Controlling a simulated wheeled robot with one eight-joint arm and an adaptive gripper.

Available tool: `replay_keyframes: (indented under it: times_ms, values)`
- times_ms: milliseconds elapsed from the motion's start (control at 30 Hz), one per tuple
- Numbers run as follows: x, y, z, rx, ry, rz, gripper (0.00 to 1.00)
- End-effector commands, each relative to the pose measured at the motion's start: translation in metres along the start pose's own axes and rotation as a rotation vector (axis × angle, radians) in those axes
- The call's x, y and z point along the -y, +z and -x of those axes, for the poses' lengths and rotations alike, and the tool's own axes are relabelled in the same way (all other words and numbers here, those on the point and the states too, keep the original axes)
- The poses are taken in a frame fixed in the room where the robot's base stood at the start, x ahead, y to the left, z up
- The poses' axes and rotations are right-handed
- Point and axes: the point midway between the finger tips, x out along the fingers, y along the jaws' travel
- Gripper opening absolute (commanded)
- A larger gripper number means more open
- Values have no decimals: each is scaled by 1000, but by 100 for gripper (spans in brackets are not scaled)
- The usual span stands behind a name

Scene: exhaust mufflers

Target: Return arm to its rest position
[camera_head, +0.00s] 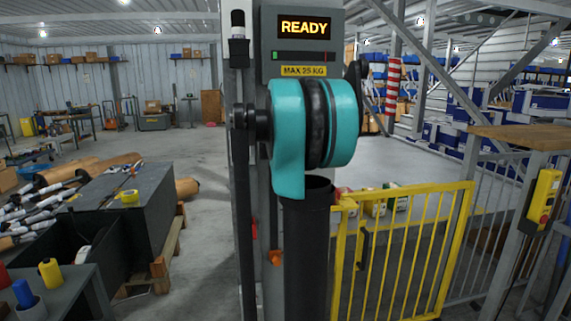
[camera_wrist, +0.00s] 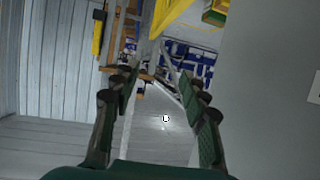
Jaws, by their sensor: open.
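My gripper (camera_wrist: 160,84) shows in the wrist view with its two dark green fingers apart and nothing between them. Past the fingers are pale floor and blue boxes at a distance. In the head view my teal and black arm stands in the middle, folded in front of a grey post. I cannot make out my gripper in that view.
A sign reading READY (camera_head: 304,27) is on the machine behind my arm. A yellow gate (camera_head: 405,250) stands right of it. A dark bench (camera_head: 125,200) and mufflers (camera_head: 40,215) are at left. Open floor (camera_head: 205,160) lies between bench and post.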

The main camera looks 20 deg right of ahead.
Motion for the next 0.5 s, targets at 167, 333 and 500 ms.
replay_keyframes:
  times_ms: [167, 333, 500]
  values:
    - [-1, 4, 1, 8, -4, 10, 44]
    - [-14, 58, 14, 115, -70, 147, 44]
    - [-46, 162, 46, 308, -239, 423, 44]
